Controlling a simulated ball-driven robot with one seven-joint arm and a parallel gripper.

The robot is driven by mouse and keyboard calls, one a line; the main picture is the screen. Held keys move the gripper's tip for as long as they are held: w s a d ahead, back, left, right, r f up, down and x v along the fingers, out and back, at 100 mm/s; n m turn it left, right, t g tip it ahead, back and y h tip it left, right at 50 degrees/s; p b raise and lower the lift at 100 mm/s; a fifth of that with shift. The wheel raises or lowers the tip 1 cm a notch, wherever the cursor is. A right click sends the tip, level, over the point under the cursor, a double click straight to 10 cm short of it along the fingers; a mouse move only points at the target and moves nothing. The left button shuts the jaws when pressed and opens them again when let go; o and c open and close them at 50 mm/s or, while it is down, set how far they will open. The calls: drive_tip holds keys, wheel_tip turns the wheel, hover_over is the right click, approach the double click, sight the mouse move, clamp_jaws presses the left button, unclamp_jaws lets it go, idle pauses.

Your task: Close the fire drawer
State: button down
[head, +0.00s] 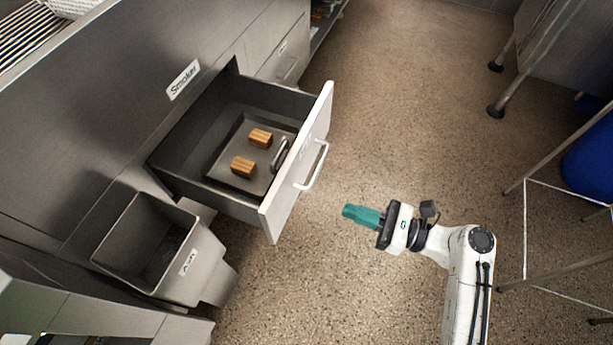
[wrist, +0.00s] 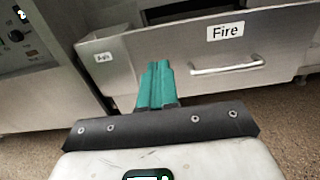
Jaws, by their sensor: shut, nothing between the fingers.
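The fire drawer (head: 270,218) is pulled far out of the metal smoker cabinet in the head view. Inside it lies a dark tray with two wooden blocks (head: 243,167) and a handle. Its front carries a bar handle (head: 314,168). In the wrist view the drawer front (wrist: 160,52) bears a "Fire" label (wrist: 226,31) and the bar handle (wrist: 228,68). My gripper (head: 347,212), with teal fingers, is shut and empty. It is in front of the drawer front, to the right of it in the head view, apart from it. The fingers also show in the wrist view (wrist: 158,68).
An open ash bin (head: 190,262) sticks out beside the drawer at lower left. A closed drawer (head: 290,52) is further along the cabinet. Metal racks (head: 525,210) stand at the right. The speckled floor between is clear.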

sight(282, 187)
drive_tip(key=b+x, duration=0.4)
drive_tip(key=x, duration=0.9)
drive_tip(key=shift+a+f, duration=0.1)
drive_tip(key=shift+f, duration=0.05)
drive_tip(key=shift+a, duration=0.25)
drive_tip(key=shift+w+a, duration=0.2)
drive_tip(key=shift+a, duration=0.3)
drive_tip(key=b+x, duration=0.5)
drive_tip(key=x, duration=2.5)
drive_tip(key=shift+w+a, duration=0.2)
drive_tip(key=shift+r, duration=0.2)
